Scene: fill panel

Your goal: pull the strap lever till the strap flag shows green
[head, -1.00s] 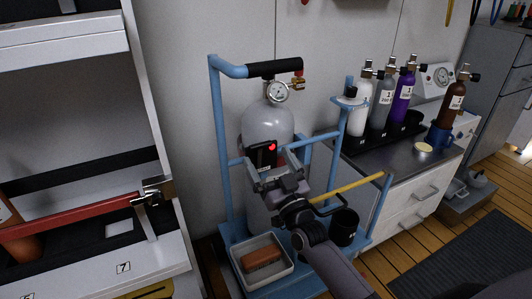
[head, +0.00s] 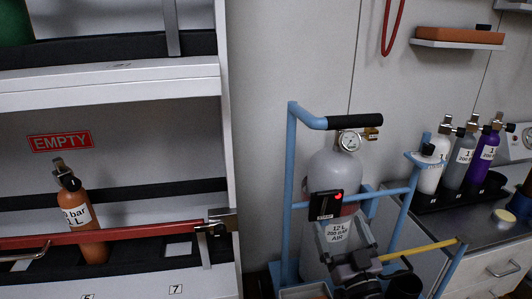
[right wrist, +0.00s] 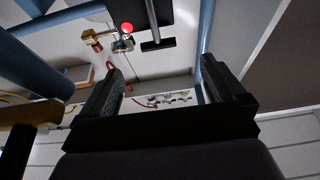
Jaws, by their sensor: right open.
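The strap buckle (head: 326,205) is a black box on the front of the grey gas cylinder (head: 335,170), held in the blue trolley frame. Its round strap flag (head: 339,196) shows red, and the red flag (right wrist: 127,28) also shows in the right wrist view. I cannot clearly tell the strap lever from the black buckle. My right gripper (head: 343,235) is just below the buckle, in front of the cylinder's label. In the right wrist view its fingers (right wrist: 165,82) are apart with nothing between them. My left gripper is not in view.
The blue trolley frame (head: 291,180) stands around the cylinder, with a yellow bar (head: 425,250) at right. A gauge (head: 350,140) sits above. A rack with a red bar (head: 110,233) and an orange cylinder (head: 80,215) stands at left. Several small cylinders stand on the right-hand counter.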

